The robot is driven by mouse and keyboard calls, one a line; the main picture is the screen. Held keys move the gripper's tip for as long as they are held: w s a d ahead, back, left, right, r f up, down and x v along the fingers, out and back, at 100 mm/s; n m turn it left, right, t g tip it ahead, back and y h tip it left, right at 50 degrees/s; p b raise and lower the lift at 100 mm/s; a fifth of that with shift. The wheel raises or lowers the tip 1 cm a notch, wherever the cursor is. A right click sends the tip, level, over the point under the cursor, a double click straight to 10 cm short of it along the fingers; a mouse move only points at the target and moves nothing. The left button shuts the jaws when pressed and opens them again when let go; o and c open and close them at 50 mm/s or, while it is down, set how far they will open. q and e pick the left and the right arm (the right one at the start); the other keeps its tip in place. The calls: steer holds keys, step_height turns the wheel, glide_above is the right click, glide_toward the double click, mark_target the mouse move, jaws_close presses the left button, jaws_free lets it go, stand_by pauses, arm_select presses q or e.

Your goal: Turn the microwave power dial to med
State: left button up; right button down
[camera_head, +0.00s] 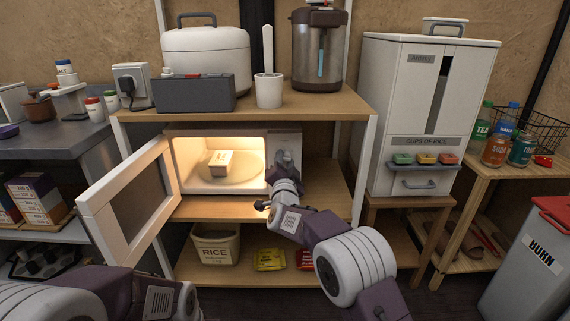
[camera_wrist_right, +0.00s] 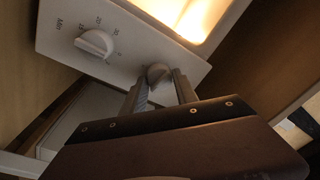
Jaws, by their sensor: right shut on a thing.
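The microwave (camera_head: 284,140) stands on the middle shelf with its door (camera_head: 132,200) swung open to the left. Its inside is lit, and a small box (camera_head: 220,163) sits on the turntable. My right gripper (camera_head: 286,162) is at the control panel, right of the opening. In the right wrist view my right gripper (camera_wrist_right: 160,88) has its fingers on either side of a round grey dial (camera_wrist_right: 158,75), shut on it. The dial's markings are hidden. A second dial (camera_wrist_right: 95,43), marked with numbers and "Min", is free. My left arm shows at the lower left; its gripper is out of view.
The open door juts out over the left front of the shelf. A rice bin (camera_head: 215,247) and packets (camera_head: 269,260) sit on the shelf below. A rice dispenser (camera_head: 424,110) stands to the right. The shelf right of the microwave is clear.

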steer(key=shift+m+h+b, duration=0.3)
steer(key=shift+m, duration=1.4)
steer(key=c, duration=1)
jaws_free()
steer(key=shift+o, duration=0.2)
